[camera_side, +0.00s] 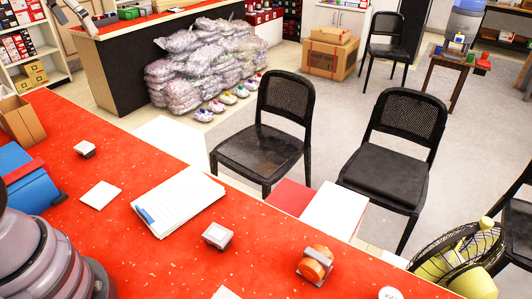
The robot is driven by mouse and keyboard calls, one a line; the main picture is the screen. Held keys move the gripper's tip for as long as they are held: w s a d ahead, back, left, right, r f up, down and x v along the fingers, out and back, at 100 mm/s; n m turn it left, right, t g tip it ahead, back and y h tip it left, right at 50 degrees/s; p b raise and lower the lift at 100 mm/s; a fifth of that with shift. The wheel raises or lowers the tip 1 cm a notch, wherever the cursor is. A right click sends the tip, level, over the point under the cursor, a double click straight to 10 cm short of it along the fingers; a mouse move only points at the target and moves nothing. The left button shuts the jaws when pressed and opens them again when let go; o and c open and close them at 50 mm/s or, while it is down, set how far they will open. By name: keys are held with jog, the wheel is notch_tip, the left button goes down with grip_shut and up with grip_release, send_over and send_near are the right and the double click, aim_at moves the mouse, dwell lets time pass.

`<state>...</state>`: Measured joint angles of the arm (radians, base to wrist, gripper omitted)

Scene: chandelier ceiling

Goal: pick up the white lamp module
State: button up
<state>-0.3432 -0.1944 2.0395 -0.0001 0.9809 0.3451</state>
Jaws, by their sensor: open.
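Two small white block-like pieces stand on the red counter, and I cannot tell for sure which is the white lamp module. One white piece (218,235) with a dark lower edge sits near the middle of the counter. The other white piece (85,148), also dark below, sits farther back at the left. Both stand free, with nothing holding them. My gripper does not show; only a grey rounded part of my arm fills the lower left corner.
A white notepad (178,200) and a flat white square (100,195) lie on the red counter (130,255). An orange roll-like object (315,264) is at front right. A blue box (25,182) and a cardboard box (20,120) stand at left. Chairs stand beyond the counter.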

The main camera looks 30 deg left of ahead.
jog(key=s+d+t, duration=0.1)
jog(key=s+d, duration=0.6)
jog(key=shift+f+h, duration=0.3)
jog(key=shift+t+h, duration=0.3)
jog(key=shift+t, duration=0.3)
jog(key=s+d+f, duration=0.1)
jog(key=s, duration=0.1)
jog(key=s+d+f, duration=0.1)
jog(key=s, duration=0.1)
jog(key=s+d+f, duration=0.1)
jog(key=s, duration=0.1)
jog(key=shift+s+d, duration=0.1)
jog(key=shift+c, duration=0.6)
jog(key=shift+r, duration=0.1)
